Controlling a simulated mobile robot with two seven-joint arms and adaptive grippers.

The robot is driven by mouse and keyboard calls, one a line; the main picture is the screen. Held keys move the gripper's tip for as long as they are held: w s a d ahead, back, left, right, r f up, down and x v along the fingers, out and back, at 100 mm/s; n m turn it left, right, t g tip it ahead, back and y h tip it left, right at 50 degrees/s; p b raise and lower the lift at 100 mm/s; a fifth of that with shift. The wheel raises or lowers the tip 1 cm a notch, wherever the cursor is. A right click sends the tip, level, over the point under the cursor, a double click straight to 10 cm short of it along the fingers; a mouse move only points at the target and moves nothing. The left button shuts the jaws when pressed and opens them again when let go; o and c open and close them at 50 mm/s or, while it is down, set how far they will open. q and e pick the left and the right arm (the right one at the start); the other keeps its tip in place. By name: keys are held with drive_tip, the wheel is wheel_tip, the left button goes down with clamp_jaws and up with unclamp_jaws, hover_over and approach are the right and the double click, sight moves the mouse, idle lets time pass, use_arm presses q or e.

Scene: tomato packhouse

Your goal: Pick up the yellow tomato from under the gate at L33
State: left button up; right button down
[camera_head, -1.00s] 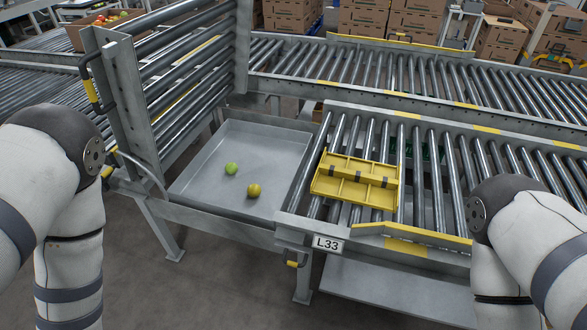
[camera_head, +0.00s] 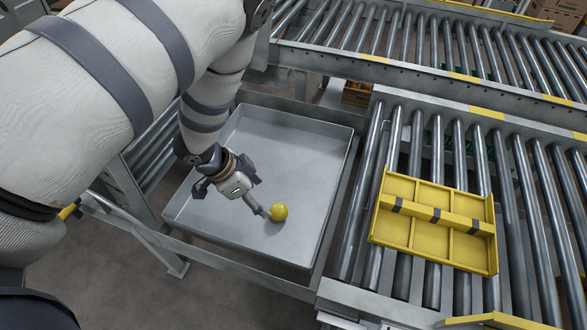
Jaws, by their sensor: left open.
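The yellow tomato (camera_head: 279,212) lies on the floor of the grey metal tray (camera_head: 305,119) beneath the raised gate. My left gripper (camera_head: 262,212) reaches down into the tray from the upper left. It is open, and a fingertip is close against the tomato's left side. I cannot tell whether they touch. The other finger is largely hidden. The green tomato is not visible; my left arm covers part of the tray. The L33 sign is cut off at the bottom edge. My right gripper is out of view.
A yellow divided frame (camera_head: 434,221) lies on the roller conveyor (camera_head: 375,190) to the right of the tray. The tray's walls stand around the tomato. The tray floor to the right of the tomato is clear.

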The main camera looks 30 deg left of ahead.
sight(276, 209)
use_arm(q)
drive_tip(key=b+x, duration=0.1)
drive_tip(key=x, duration=0.3)
drive_tip(key=b+x, duration=0.1)
drive_tip(key=x, duration=0.3)
drive_tip(key=b+x, duration=0.1)
drive_tip(key=x, duration=0.3)
drive_tip(key=shift+w+a, duration=0.3)
drive_tip(key=shift+w, duration=0.05)
drive_tip(key=shift+r, duration=0.1)
drive_tip(key=c, duration=0.9)
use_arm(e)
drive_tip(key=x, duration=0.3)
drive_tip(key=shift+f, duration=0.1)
